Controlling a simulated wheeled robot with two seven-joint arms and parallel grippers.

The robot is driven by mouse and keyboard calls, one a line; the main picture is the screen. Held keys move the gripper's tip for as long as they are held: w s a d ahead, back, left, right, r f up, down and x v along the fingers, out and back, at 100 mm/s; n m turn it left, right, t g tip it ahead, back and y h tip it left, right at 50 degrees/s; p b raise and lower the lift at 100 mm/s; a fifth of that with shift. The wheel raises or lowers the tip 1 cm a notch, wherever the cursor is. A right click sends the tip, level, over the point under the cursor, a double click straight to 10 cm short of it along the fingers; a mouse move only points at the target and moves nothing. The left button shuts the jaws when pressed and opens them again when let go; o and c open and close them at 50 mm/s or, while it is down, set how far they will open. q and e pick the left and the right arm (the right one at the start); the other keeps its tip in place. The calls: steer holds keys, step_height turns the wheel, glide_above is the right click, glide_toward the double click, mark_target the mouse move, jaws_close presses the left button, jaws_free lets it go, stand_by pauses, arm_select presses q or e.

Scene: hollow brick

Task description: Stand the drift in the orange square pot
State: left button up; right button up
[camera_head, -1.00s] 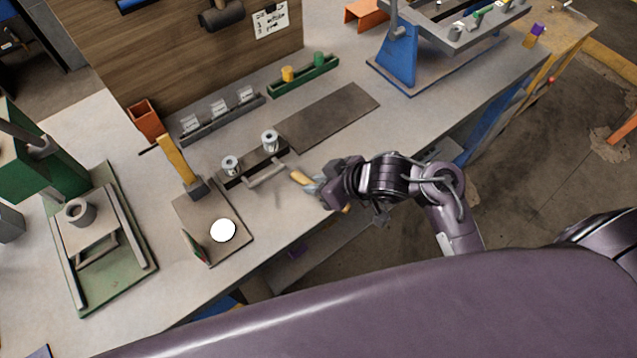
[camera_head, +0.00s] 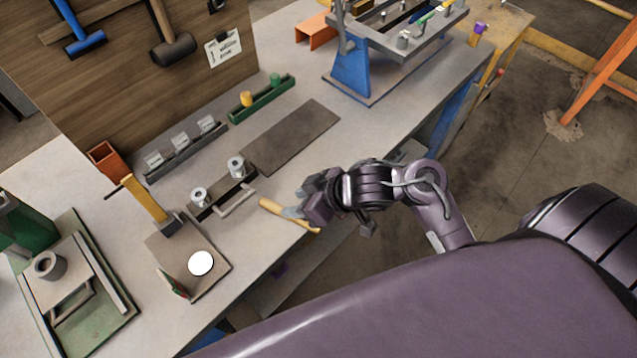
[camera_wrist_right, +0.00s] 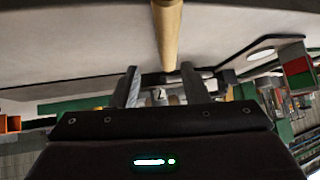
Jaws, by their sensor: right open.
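The orange square pot (camera_head: 105,159) stands open-topped at the back left of the bench, near the board. A tan rod (camera_head: 270,205), which appears to be the drift, lies low at the bench's front edge. In the right wrist view the rod (camera_wrist_right: 167,30) runs down toward the gap between the two open fingers (camera_wrist_right: 161,88). I cannot tell whether they touch it. My left gripper is not in view.
A rack with two metal cylinders and a handle (camera_head: 228,193) stands left of the gripper. A yellow-handled hammer (camera_head: 148,203) stands near the pot, by a plate with a white disc (camera_head: 201,263). A dark mat (camera_head: 290,137) lies behind. A green tray (camera_head: 262,98) is farther back.

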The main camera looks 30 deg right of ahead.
steer(key=p+v, duration=0.1)
steer(key=v, duration=0.8)
steer(key=shift+w, duration=0.1)
